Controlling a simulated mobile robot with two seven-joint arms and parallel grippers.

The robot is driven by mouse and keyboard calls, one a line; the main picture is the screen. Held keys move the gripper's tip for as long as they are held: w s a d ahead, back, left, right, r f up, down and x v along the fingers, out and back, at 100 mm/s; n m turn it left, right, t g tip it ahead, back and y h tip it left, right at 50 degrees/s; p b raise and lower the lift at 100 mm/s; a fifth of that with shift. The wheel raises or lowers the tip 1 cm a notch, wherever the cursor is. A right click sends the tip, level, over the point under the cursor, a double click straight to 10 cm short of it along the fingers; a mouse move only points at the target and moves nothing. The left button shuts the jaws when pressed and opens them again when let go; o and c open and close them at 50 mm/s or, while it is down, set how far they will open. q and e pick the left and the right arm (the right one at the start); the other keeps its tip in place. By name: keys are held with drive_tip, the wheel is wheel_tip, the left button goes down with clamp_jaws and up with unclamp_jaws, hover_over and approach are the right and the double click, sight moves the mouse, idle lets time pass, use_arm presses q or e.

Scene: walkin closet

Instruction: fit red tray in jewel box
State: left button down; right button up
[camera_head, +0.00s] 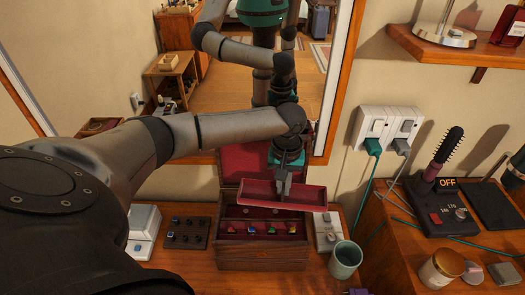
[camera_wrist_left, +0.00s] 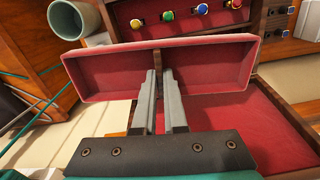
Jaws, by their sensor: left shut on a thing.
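The red tray (camera_head: 308,194) is a shallow, empty rectangle held above the jewel box (camera_head: 262,257), slightly tilted in the head view. The tray hides part of the box's inside. My right gripper is not in view.
A green cup (camera_head: 345,260) stands right of the box, near a white stand (camera_head: 327,230). A dark stand with small knobs (camera_head: 186,232) and a white box (camera_head: 144,230) are on the left. A mirror is behind; cords hang at the right.

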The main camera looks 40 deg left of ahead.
sight(262, 187)
use_arm(q)
drive_tip(key=shift+n, duration=0.7)
drive_tip(key=a+p, duration=0.1)
drive_tip(key=a, duration=0.1)
drive_tip(key=s+a, duration=0.1)
drive_tip(key=a, duration=0.1)
drive_tip(key=a+f+p, duration=0.1)
drive_tip(key=shift+s+a+f+p, duration=0.1)
drive_tip(key=shift+s+a+p, duration=0.2)
drive_tip(key=shift+a, duration=0.1)
drive_tip(key=shift+a+f, duration=0.1)
drive_tip(key=shift+f, duration=0.2)
wheel_tip(262, 187, down, 5)
drive_tip(key=b, duration=0.6)
drive_tip(key=shift+w, duration=0.1)
drive_tip(key=shift+r, duration=0.1)
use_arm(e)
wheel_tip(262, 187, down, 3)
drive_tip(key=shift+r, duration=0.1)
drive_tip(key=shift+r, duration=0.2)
use_arm(q)
drive_tip(key=shift+p, duration=0.35)
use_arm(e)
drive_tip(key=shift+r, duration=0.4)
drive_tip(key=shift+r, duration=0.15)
use_arm(q)
drive_tip(key=shift+p, duration=0.5)
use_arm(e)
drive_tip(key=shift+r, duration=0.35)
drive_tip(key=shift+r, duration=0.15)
